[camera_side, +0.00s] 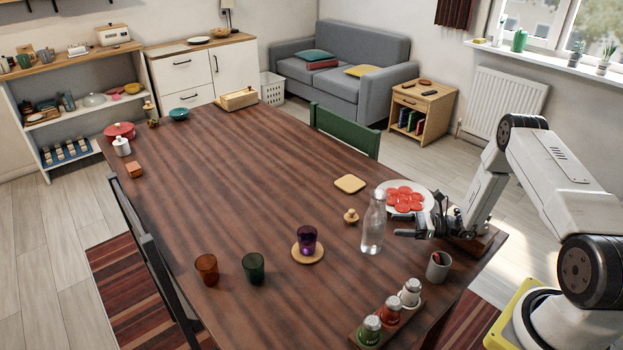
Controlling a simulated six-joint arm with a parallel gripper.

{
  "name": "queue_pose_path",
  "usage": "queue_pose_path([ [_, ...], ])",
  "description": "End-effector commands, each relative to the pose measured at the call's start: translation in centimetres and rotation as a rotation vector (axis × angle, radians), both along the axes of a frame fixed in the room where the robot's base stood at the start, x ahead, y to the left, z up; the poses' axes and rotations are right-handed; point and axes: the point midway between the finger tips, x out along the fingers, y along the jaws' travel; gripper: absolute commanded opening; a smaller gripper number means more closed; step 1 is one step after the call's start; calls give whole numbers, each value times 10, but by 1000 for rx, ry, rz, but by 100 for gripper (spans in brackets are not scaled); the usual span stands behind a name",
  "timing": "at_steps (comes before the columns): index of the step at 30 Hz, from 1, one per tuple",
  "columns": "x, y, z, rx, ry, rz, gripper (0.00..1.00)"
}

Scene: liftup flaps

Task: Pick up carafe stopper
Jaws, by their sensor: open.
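The carafe stopper (351,216) looks like the small light-wood piece with a round knob. It stands on the dark wooden table, left of the clear glass carafe (373,228). The carafe is upright and its top has no stopper in it. My gripper (408,224) is open and low over the table, just right of the carafe, with its fingers pointing left. The carafe stands between my gripper and the stopper in the picture. Nothing shows between the fingers, though their exact gap is hard to make out.
A plate (429,202) with red slices sits behind my gripper. A grey cup (438,266) and a tray of shakers (359,341) stand in front. A purple glass (307,240) stands on a round coaster. The table's middle is clear.

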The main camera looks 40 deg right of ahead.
Motion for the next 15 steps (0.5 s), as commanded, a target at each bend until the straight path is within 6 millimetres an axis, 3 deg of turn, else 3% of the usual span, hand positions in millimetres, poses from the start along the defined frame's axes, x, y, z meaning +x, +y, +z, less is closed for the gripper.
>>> queue_pose_path([
  [10, 0, 0, 2, 0, 0, 0, 72],
  [15, 0, 0, 13, -1, -1, 0, 72],
])
